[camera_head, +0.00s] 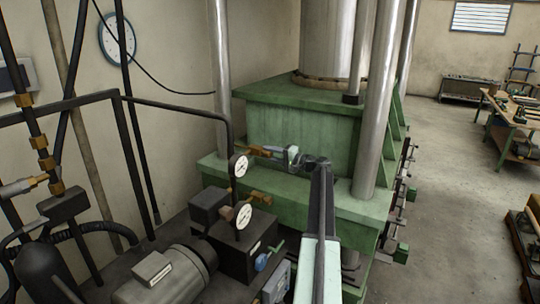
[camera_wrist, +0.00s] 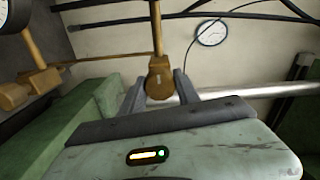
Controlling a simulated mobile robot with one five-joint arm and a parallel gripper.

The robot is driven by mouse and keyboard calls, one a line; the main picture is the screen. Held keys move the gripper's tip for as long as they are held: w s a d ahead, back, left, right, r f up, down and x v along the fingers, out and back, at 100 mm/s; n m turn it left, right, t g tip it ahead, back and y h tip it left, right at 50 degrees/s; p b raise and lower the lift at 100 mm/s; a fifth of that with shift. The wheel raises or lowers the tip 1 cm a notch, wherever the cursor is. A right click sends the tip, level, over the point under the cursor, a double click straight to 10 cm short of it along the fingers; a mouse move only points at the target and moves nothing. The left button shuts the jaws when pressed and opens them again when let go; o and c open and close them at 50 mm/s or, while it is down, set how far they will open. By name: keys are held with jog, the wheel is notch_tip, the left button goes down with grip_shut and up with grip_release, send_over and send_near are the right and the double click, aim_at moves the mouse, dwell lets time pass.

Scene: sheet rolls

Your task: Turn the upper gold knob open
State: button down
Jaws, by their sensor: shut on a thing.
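The upper gold knob (camera_head: 258,150) sticks out beside the green press block in the head view, above a second, lower gold fitting (camera_head: 256,196). My gripper (camera_head: 277,151) reaches it from the right. In the wrist view the knob (camera_wrist: 160,78) is a rounded gold end on a straight gold stem. It sits between the two grey fingers of my gripper (camera_wrist: 160,88), which are shut on it. The finger contact is small and partly hidden in the head view.
Two white-faced gauges (camera_head: 238,165) (camera_head: 244,217) stand just left of the gold fittings, close to my gripper. A steel column (camera_head: 376,110) rises close to my arm on the right. A grey motor (camera_head: 165,275) sits at front left. The floor at right is mostly open.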

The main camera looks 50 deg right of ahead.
dwell(0.3)
jog(key=c, duration=0.9)
grip_release()
jog(key=shift+d, duration=0.1)
jog(key=v, duration=0.8)
